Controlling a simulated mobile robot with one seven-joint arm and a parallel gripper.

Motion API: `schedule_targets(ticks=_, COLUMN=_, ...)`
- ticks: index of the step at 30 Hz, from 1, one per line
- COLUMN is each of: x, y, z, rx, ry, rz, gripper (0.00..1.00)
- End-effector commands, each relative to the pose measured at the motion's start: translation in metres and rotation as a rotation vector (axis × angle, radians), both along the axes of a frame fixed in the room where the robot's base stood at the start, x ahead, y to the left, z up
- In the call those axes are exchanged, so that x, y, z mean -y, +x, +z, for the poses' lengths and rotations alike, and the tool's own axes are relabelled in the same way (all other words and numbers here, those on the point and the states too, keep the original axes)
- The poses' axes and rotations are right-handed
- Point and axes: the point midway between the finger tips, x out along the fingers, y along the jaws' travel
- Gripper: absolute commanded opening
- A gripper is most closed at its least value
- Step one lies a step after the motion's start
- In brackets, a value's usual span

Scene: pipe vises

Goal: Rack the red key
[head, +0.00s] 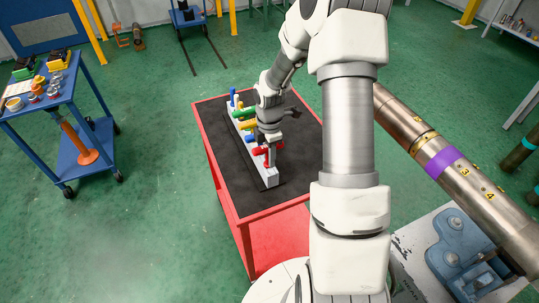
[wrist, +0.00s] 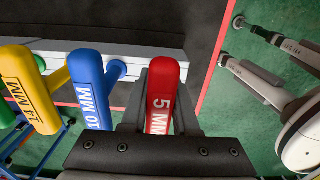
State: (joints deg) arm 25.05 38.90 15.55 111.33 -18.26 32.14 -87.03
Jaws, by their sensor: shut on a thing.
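The red key (wrist: 164,95), marked 5 MM, sits between the two dark fingers of my gripper (wrist: 162,112) in the wrist view. My gripper is shut on its handle. In the head view the red key (head: 259,151) shows at my gripper (head: 268,149), over the near end of the white rack (head: 270,179). The key's lower end is hidden, so I cannot tell whether it is seated in the rack or just above it. The rack also shows in the wrist view (wrist: 150,53).
A blue key marked 10 MM (wrist: 90,88) and a yellow key marked 14 MM (wrist: 30,90) stand close to the left of my gripper. The red cart (head: 240,228) has a dark mat with free room beside the rack. A blue cart (head: 45,108) stands at left.

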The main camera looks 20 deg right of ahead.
Motion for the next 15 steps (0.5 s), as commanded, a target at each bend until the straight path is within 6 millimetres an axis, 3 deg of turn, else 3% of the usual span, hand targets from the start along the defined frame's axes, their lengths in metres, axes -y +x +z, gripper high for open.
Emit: schedule_targets(ticks=15, x=0.0000, y=0.0001, z=-0.0047, rx=0.000, ry=0.000, rz=0.000, gripper=0.00)
